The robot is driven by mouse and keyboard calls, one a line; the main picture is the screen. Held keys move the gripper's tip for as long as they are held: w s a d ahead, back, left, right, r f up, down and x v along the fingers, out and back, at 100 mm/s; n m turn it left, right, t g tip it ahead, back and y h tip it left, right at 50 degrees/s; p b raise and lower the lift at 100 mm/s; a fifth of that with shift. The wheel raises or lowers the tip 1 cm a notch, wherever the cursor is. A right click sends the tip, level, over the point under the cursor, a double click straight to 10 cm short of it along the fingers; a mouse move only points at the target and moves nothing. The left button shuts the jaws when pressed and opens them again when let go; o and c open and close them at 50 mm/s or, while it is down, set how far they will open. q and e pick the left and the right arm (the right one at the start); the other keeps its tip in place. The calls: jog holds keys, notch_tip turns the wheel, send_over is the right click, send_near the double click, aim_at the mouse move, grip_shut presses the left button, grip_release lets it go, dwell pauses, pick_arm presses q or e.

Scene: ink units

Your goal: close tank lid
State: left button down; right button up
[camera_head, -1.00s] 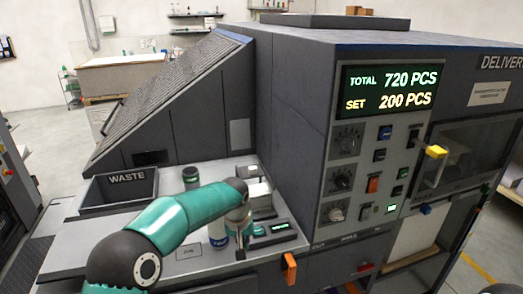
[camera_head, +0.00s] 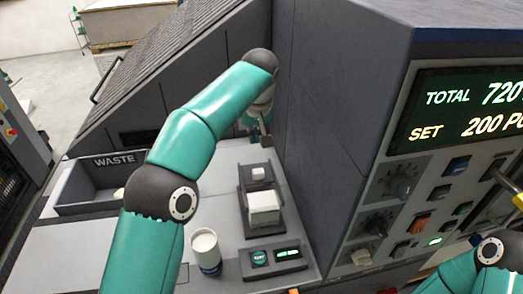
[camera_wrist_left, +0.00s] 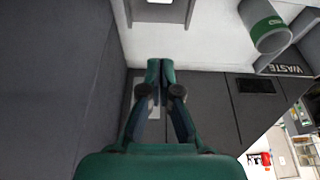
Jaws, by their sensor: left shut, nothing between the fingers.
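I cannot pick out the tank lid with certainty. A dark grey unit (camera_head: 245,222) on the bench carries a white block (camera_head: 264,208) and a smaller white piece (camera_head: 258,174) behind it. My left gripper (camera_head: 266,137) is beyond this unit, close to the dark machine wall, and points down. In the left wrist view its fingers (camera_wrist_left: 160,72) are shut and empty, in front of dark panels.
A white cup (camera_head: 205,250) stands beside a small meter with a green display (camera_head: 288,253). The WASTE bin (camera_head: 85,209) is at the left. A green-banded can (camera_wrist_left: 265,25) shows in the wrist view. The control panel (camera_head: 440,200) is at the right.

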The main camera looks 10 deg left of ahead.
pick_arm(q)
send_near(255, 166)
jog(key=w+a+f, duration=0.2)
jog(key=w+f, duration=0.2)
jog(key=f, duration=0.1)
jog(key=shift+s+d+f+p, duration=0.1)
jog(key=shift+d+f+p, duration=0.1)
jog(key=shift+p, duration=0.25)
jog(key=shift+s+d+r, duration=0.1)
jog(key=shift+s+d, duration=0.15)
jog(key=shift+s, duration=0.35)
jog(key=shift+s+d+r, duration=0.1)
jog(key=shift+s+d, duration=0.15)
jog(key=shift+s, duration=0.4)
jog(key=shift+s+d+f, duration=0.15)
jog(key=shift+s+d, duration=0.05)
jog(key=shift+s, duration=0.25)
